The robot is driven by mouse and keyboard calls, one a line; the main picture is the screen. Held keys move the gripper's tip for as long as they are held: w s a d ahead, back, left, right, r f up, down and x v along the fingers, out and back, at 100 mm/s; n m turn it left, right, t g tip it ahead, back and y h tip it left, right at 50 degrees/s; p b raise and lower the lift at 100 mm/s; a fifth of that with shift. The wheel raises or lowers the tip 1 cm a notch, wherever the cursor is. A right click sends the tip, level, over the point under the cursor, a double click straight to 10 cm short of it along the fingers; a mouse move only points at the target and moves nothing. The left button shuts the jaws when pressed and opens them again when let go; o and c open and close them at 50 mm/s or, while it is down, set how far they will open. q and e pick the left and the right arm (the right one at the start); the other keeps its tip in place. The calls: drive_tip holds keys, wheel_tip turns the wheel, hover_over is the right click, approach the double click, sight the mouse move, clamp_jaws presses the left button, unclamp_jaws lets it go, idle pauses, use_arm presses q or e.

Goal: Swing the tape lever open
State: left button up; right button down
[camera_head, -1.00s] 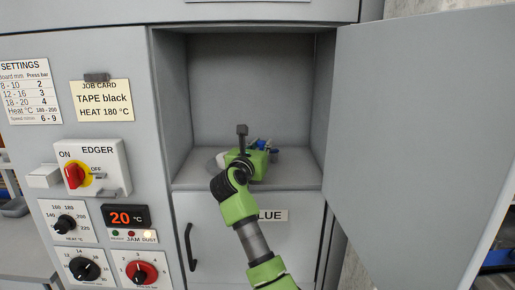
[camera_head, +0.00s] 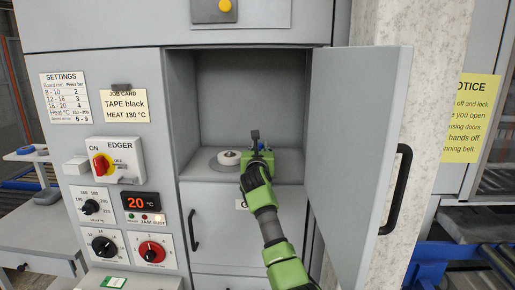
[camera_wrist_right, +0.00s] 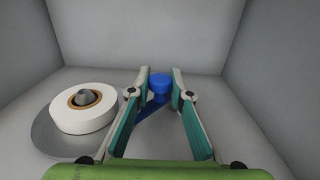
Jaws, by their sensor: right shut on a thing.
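The tape lever (camera_wrist_right: 158,84) is blue, with a round knob on a flat arm, inside the open compartment. In the right wrist view its knob sits between the tips of my right gripper (camera_wrist_right: 160,78), which is shut on it. In the head view my right gripper (camera_head: 258,152) reaches into the compartment and mostly hides the lever. A white tape roll (camera_head: 228,158) lies on a grey disc left of the gripper; it also shows in the right wrist view (camera_wrist_right: 72,114). My left gripper is not in view.
The compartment door (camera_head: 352,150) stands open on the right, with a black handle (camera_head: 397,188). The compartment's left wall (camera_head: 183,120) is close to the tape roll. The edger switch (camera_head: 104,164) and several dials are on the panel at left.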

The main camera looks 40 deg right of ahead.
drive_tip(key=c, duration=2.1)
unclamp_jaws()
drive_tip(key=shift+o, duration=1.4)
drive_tip(key=shift+w, duration=0.1)
drive_tip(key=shift+w+f, duration=0.1)
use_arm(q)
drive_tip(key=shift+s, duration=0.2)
use_arm(e)
drive_tip(key=v, duration=1.2)
